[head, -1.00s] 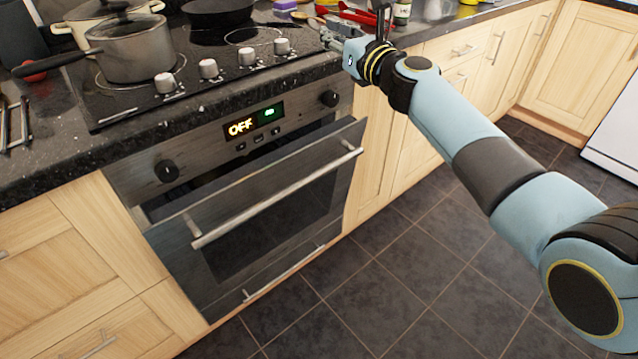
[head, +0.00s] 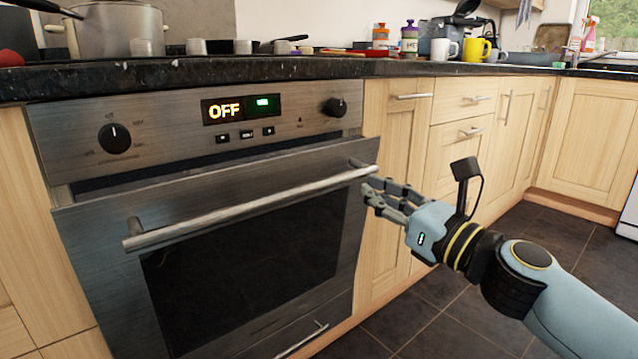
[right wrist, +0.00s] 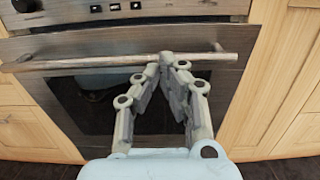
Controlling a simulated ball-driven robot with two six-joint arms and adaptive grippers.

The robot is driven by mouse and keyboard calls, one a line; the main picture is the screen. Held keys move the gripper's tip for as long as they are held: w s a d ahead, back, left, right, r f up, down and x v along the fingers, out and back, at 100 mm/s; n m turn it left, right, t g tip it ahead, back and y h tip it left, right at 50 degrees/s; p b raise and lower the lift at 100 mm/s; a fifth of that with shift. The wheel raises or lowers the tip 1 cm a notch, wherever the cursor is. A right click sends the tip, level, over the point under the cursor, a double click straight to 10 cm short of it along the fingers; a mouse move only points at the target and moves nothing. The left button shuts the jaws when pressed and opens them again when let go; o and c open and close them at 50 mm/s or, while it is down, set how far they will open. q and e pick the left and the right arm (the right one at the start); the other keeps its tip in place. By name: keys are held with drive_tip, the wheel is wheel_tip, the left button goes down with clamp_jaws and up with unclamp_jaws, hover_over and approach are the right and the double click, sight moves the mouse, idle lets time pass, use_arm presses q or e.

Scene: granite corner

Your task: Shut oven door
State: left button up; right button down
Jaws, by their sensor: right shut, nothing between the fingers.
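The oven door (head: 215,290) is slightly ajar, its top edge tilted out from the steel oven front, leaving a dark gap below the control panel. Its bar handle (head: 250,208) runs across the top of the door. My right gripper (head: 366,189) is shut and empty at the right end of the handle. In the right wrist view the gripper's fingertips (right wrist: 166,58) meet in front of the handle (right wrist: 100,62); I cannot tell whether they touch it. The oven door (right wrist: 90,110) also shows there behind the fingers. My left gripper is not in view.
The control panel (head: 240,110) has knobs and a display reading OFF. A dark granite worktop (head: 330,68) above holds a grey pot (head: 118,30), mugs and bottles. Wooden cabinets (head: 400,140) stand to the right. The dark tiled floor (head: 430,310) is clear at the lower right.

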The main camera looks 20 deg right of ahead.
drive_tip(key=p, duration=0.2)
approach(310, 154)
drive_tip(key=b+x, duration=0.1)
drive_tip(key=x, duration=0.5)
drive_tip(key=shift+w, duration=0.15)
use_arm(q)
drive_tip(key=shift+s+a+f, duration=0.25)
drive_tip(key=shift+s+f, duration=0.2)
use_arm(e)
drive_tip(key=shift+w+a+r, duration=0.1)
drive_tip(key=shift+w+a, duration=0.15)
drive_tip(key=shift+w, duration=0.2)
drive_tip(key=shift+w+a+r, duration=0.1)
drive_tip(key=shift+w+r, duration=0.05)
drive_tip(key=shift+w, duration=0.25)
drive_tip(key=x, duration=0.3)
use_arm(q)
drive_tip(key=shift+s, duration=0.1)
use_arm(e)
drive_tip(key=shift+s, duration=0.15)
